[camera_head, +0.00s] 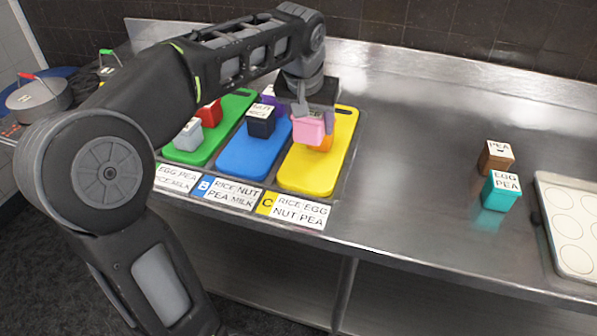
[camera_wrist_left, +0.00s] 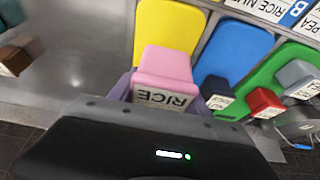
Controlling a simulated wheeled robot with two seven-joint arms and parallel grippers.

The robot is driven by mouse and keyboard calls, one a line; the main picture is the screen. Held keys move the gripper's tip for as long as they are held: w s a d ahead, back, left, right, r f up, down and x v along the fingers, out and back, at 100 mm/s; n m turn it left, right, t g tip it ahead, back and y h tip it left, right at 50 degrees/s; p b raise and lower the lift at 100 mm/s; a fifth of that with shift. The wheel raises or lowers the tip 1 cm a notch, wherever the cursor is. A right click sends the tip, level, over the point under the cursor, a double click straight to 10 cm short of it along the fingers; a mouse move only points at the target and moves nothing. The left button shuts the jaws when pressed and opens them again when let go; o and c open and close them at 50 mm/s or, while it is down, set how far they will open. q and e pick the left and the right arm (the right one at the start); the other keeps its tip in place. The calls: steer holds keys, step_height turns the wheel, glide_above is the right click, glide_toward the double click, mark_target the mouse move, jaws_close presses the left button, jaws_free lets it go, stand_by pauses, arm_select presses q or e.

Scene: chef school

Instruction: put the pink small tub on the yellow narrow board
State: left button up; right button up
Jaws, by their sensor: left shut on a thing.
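The pink small tub (camera_head: 308,129) is in my left gripper (camera_head: 306,108), which is shut on it over the yellow narrow board (camera_head: 310,178). I cannot tell whether the tub touches anything below it. In the left wrist view the pink tub (camera_wrist_left: 165,68) shows a "RICE" label, with the yellow board (camera_wrist_left: 165,28) beyond it. An orange tub (camera_head: 325,143) is on the yellow board, partly hidden by the pink tub. The near part of the board is bare. My right gripper is not in view.
A blue board (camera_head: 250,158) with a dark tub (camera_head: 261,122) and a green board (camera_head: 190,155) with grey and red tubs lie to the left. Label cards (camera_head: 300,211) line the front. Brown (camera_head: 495,160) and teal (camera_head: 500,192) tubs stand right. The middle counter is clear.

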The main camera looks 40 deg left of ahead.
arm_select(q)
steer(key=shift+s+a, duration=0.1)
steer(key=shift+a, duration=0.1)
glide_above(311, 165)
steer(key=s, duration=0.1)
steer(key=shift+s+d+f, duration=0.1)
steer(key=shift+f, duration=1.45)
steer(key=shift+s+d+f, duration=0.1)
steer(key=shift+f, duration=1.45)
steer(key=shift+f, duration=1.9)
steer(key=shift+f, duration=0.15)
steer(key=o, duration=1.6)
